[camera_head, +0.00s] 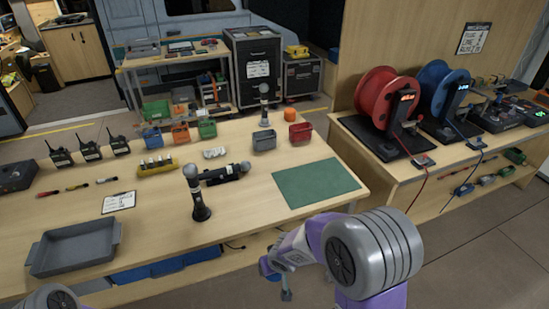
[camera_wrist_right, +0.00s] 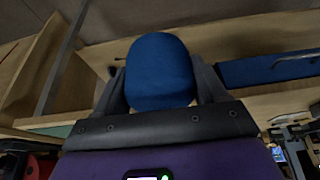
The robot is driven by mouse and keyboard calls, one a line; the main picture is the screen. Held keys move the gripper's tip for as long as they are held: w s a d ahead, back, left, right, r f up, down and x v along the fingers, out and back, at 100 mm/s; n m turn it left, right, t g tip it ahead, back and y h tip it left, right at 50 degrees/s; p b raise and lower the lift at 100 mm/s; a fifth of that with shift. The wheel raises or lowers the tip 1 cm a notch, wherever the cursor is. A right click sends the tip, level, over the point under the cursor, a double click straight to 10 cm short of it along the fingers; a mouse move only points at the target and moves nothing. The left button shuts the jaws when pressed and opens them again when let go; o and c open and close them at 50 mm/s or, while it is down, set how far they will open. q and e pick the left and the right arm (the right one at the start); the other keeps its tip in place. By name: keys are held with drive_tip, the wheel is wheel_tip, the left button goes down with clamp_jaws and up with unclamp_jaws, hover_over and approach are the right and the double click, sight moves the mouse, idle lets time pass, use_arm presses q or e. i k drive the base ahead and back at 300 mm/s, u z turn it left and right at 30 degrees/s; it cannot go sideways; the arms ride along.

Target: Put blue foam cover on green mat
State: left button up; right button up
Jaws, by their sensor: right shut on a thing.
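The blue foam cover (camera_wrist_right: 160,70) is held between the two fingers of my right gripper (camera_wrist_right: 162,88). In the head view, my right gripper (camera_head: 277,275) is beyond the table's front edge, below and left of the green mat, and largely hidden by my own arm; a bit of blue shows there. The green mat (camera_head: 315,184) lies flat and bare at the right end of the table, apart from the gripper. My left gripper is outside the view.
A standing microphone (camera_head: 197,195) and a lying one (camera_head: 225,174) are left of the mat. Grey and red bins (camera_head: 300,132) stand behind it. A grey tray (camera_head: 75,247) is at the table's front left. Cable reels (camera_head: 387,100) stand on the right bench.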

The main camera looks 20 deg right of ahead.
sight(316, 180)
drive_tip(key=u, duration=2.25)
drive_tip(key=k, duration=1.55)
drive_tip(key=z, duration=1.75)
drive_tip(key=i, duration=0.2)
drive_tip(key=z, duration=0.05)
